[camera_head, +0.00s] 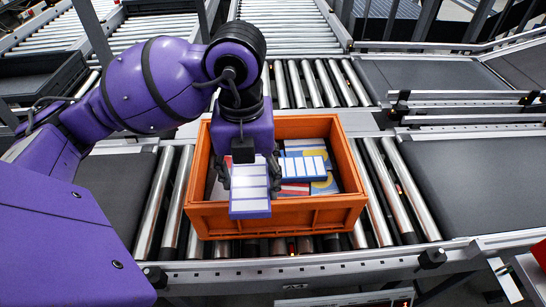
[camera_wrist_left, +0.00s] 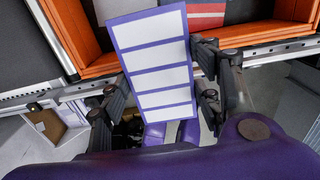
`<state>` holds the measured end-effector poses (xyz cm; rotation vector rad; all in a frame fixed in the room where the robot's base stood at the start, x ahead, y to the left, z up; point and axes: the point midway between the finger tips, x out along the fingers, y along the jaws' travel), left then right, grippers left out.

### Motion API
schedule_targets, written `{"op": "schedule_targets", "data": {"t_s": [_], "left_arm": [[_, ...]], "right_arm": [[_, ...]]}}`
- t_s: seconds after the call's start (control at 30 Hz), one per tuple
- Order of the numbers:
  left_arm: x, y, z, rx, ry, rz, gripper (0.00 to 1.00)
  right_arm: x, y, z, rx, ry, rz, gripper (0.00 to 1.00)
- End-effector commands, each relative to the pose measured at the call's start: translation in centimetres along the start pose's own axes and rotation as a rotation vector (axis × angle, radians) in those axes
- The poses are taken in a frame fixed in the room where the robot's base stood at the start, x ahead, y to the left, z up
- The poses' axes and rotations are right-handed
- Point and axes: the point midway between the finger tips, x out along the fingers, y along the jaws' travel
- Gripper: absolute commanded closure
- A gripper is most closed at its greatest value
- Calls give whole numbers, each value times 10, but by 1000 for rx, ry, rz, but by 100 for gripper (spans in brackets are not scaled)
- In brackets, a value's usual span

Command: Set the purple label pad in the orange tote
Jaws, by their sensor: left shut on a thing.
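The purple label pad (camera_head: 249,196) has rows of white labels with purple borders. My left gripper (camera_head: 249,172) is shut on it, one finger on each side. The pad also fills the middle of the left wrist view (camera_wrist_left: 156,76), between the two fingers (camera_wrist_left: 160,95). The orange tote (camera_head: 290,218) stands on the rollers. The pad is above the tote's left front part, and its near end overlaps the front wall in the head view. My gripper and the pad hide part of the tote's inside. My right gripper is not in view.
In the tote lie a blue label pad (camera_head: 303,167), a red-and-white item (camera_head: 295,189) and blue-and-yellow items (camera_head: 325,186). Metal rollers (camera_head: 395,195) lie either side of the tote, with a dark belt (camera_head: 460,190) to the right. Guide rails (camera_head: 465,97) run behind that belt.

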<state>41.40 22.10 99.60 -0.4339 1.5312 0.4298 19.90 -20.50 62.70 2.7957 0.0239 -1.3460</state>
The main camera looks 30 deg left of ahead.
Motion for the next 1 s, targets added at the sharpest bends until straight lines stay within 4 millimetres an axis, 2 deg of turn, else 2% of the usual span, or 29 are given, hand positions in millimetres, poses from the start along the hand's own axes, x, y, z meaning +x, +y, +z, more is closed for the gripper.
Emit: {"op": "schedule_targets", "data": {"t_s": [0.17, 0.47, 0.6, 0.73, 1.0], "left_arm": [[6, 2, 12, -4, 3, 1, 72], [37, 10, 83, -6, 2, 1, 72], [63, 13, 107, -3, 5, 2, 72], [81, 14, 123, -2, 3, 0, 72], [96, 16, 136, 0, 1, 0, 72]], "right_arm": [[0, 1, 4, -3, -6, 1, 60], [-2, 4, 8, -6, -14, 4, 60], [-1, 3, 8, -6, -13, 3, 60], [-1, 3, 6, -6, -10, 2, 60], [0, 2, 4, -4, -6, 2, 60]]}}
